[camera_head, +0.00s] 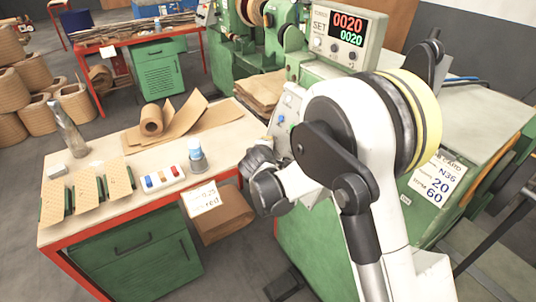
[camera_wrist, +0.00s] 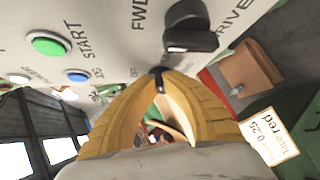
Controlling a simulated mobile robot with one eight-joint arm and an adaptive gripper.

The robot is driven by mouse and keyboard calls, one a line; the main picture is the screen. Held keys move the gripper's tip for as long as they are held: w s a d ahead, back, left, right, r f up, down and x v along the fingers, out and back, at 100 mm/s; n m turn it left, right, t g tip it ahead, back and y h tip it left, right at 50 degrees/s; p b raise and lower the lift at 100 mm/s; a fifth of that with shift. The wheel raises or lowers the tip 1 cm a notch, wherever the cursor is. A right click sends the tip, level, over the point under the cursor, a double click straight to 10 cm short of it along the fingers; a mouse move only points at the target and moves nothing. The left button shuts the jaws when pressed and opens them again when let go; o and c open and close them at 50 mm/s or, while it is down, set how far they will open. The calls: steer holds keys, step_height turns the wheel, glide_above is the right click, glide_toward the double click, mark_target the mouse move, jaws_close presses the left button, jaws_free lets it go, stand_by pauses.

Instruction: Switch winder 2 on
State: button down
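A green winder with a grey counter box (camera_head: 345,32) reading 0020 in red and 0020 in green stands at the right. Its control panel (camera_head: 289,108) is partly hidden by my arm. In the wrist view the panel face carries a green START button (camera_wrist: 48,44), a blue button (camera_wrist: 76,76) and a black rotary knob (camera_wrist: 190,28) by the words FWD and DRIVE. No winder number is readable. My gripper (camera_wrist: 159,74) has its tan fingers brought together at the tips, just below the knob. I cannot tell whether the tips touch the panel. My gripper's wrist hides the contact in the head view.
A workbench (camera_head: 110,166) at left holds tan coil boards, a paper roll (camera_head: 151,119), a bottle (camera_head: 197,155) and a small tray. A brown pouch with a label (camera_head: 204,199) hangs at its side. A second bench (camera_head: 120,38) and coil stacks stand behind.

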steer(key=m+t+b, duration=0.1)
steer(key=m+b, duration=0.1)
steer(key=b, duration=0.1)
steer(key=shift+s+f+t+h, duration=0.1)
steer(key=shift+f+t+h, duration=0.2)
steer(key=shift+f+t, duration=0.1)
steer(key=shift+a+m+t+b, duration=0.1)
steer(key=shift+m+t+b, duration=0.3)
steer(key=shift+m+b, duration=0.1)
steer(key=shift+r, duration=0.15)
steer(key=c, duration=1.5)
jaws_free()
steer(key=v, duration=1.2)
